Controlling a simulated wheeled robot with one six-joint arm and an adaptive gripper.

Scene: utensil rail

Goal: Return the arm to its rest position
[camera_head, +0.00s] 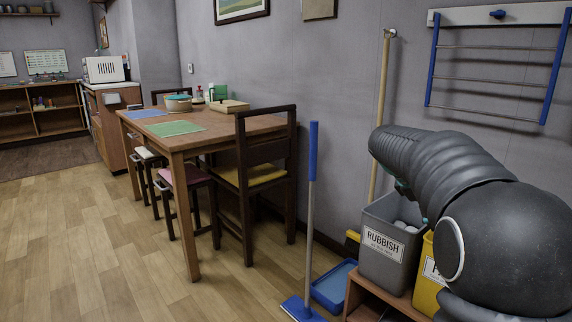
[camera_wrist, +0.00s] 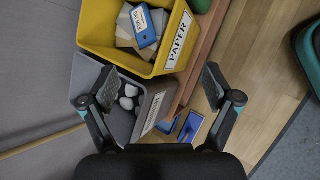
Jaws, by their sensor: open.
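My gripper (camera_wrist: 150,92) shows in the wrist view with its two fingers spread wide apart and nothing between them. It points down over a grey rubbish bin (camera_wrist: 151,108) and a yellow paper bin (camera_wrist: 97,25). In the head view, my dark arm reaches in from the right edge, above the bins. The gripper itself is hidden there behind the arm.
The grey bin (camera_head: 388,263) and yellow bin (camera_head: 427,283) stand on a low wooden shelf (camera_head: 366,291). A rail rack (camera_head: 490,79) hangs above. A table (camera_head: 222,138) with chairs stands left; floor (camera_head: 95,240) is clear.

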